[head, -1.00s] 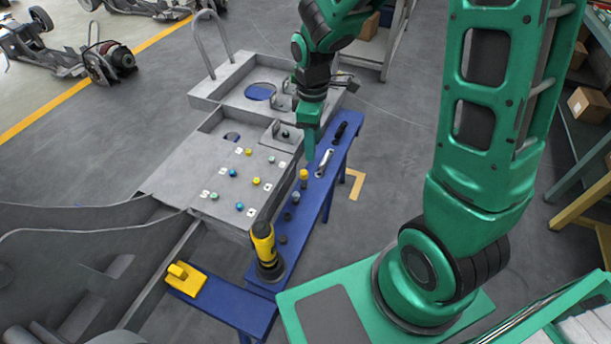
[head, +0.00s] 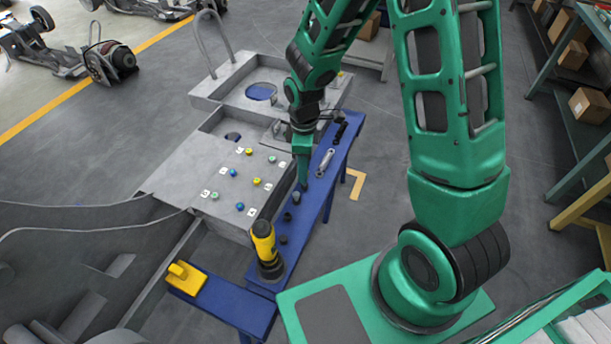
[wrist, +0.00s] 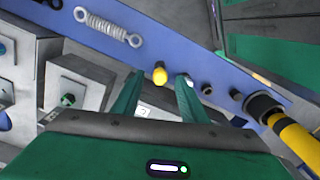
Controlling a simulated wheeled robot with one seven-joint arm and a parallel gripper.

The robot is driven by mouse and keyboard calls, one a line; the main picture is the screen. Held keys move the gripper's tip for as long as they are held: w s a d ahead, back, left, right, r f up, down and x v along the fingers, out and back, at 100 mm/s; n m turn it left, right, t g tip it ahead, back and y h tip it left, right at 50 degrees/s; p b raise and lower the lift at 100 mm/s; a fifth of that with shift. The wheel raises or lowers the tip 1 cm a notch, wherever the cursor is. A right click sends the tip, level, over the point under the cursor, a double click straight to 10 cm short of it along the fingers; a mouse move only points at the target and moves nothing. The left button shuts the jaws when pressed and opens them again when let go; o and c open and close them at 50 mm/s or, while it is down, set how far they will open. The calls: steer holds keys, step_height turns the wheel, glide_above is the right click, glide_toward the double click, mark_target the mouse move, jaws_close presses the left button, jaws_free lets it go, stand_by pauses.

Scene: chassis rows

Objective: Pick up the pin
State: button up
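The pin (wrist: 160,72), with a rounded yellow head, stands on the blue bench in the wrist view. It shows just beyond and between the two fingertips of my gripper (wrist: 158,78). The fingers are apart, with nothing visibly clamped between them; I cannot tell whether either touches the pin. In the head view, my gripper (head: 303,182) points down over the narrow blue bench (head: 318,196) and hides the pin.
A yellow and black tool (head: 264,246) stands on the bench near end. A grey spring (wrist: 108,27) and dark small parts (wrist: 206,88) lie nearby. The grey chassis (head: 215,185) with coloured knobs borders the bench on the left.

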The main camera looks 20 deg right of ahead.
steer(key=shift+d+f, duration=0.1)
steer(key=shift+f, duration=1.25)
jaws_close()
steer(key=shift+r, duration=0.15)
